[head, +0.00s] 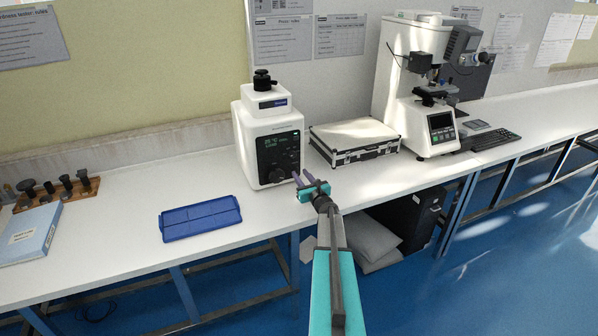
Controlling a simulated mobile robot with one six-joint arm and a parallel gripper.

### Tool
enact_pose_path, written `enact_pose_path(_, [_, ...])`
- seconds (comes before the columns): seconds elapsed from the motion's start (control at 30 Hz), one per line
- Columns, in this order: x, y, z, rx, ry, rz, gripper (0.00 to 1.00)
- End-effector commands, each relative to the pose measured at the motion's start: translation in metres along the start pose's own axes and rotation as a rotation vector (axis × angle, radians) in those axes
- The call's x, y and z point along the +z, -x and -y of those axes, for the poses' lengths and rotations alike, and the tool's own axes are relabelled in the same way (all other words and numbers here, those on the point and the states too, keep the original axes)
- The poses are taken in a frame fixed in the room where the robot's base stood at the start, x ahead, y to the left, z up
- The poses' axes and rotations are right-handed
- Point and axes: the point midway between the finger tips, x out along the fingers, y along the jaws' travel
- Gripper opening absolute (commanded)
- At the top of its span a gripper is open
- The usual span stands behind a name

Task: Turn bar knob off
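A white benchtop machine (258,112) stands on the white bench, with a dark front panel (279,150) that carries a small lit display. Small dark knobs (276,175) show low on this panel. They are too small to tell which is the bar knob or which way it is turned. I cannot tell whether a finger touches the machine.
A blue tray (201,218) lies to the left on the bench (120,250). A white and silver case (353,140) sits close behind my gripper to the right. A hardness tester (412,80) stands farther right. The bench between tray and machine is clear.

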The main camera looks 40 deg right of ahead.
Motion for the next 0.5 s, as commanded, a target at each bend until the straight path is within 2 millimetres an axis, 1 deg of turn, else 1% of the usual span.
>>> enact_pose_path(0.03, [0.001,-0.006,0.001,0.001,0.000,0.000,0.30])
enact_pose_path(0.2, [0.001,-0.020,0.001,0.000,0.000,0.000,0.30])
enact_pose_path(0.33, [0.001,-0.027,0.001,-0.001,-0.001,0.000,0.30])
enact_pose_path(0.5, [0.000,-0.032,0.001,-0.001,-0.001,0.000,0.30])
